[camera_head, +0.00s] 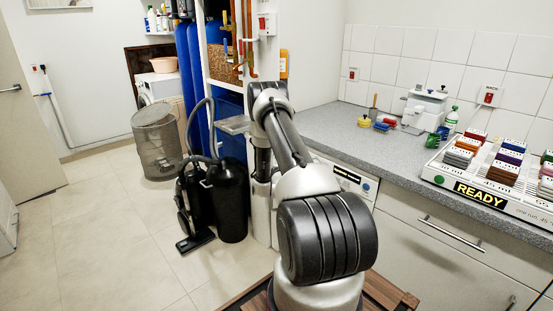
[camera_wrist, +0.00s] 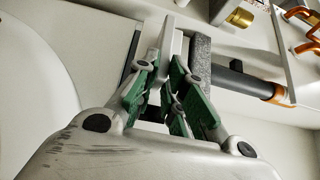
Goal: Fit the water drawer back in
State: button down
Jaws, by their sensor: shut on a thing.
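My gripper (camera_wrist: 168,72) shows in the wrist view, with green-sided fingers closed on a narrow pale strip (camera_wrist: 172,45). The strip may be part of the water drawer, but its whole shape is hidden by the fingers, and I cannot tell whether it sits in an opening. In the head view my arm hides the gripper and whatever it holds. A white appliance (camera_head: 343,176) with a dark label and a blue round button stands under the worktop, partly behind my arm. I cannot make out a drawer opening on it.
The grey worktop (camera_head: 390,143) carries a white rack marked READY (camera_head: 480,195). A black canister (camera_head: 229,200) and a vacuum cleaner (camera_head: 193,205) stand left of my arm. Pipes with orange fittings (camera_wrist: 285,95) are close at the right in the wrist view. Floor is clear at left.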

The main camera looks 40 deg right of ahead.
jog(key=shift+w+d, duration=0.1)
jog(key=shift+d, duration=1.85)
jog(key=c, duration=1.4)
grip_release()
jog(key=v, duration=1.2)
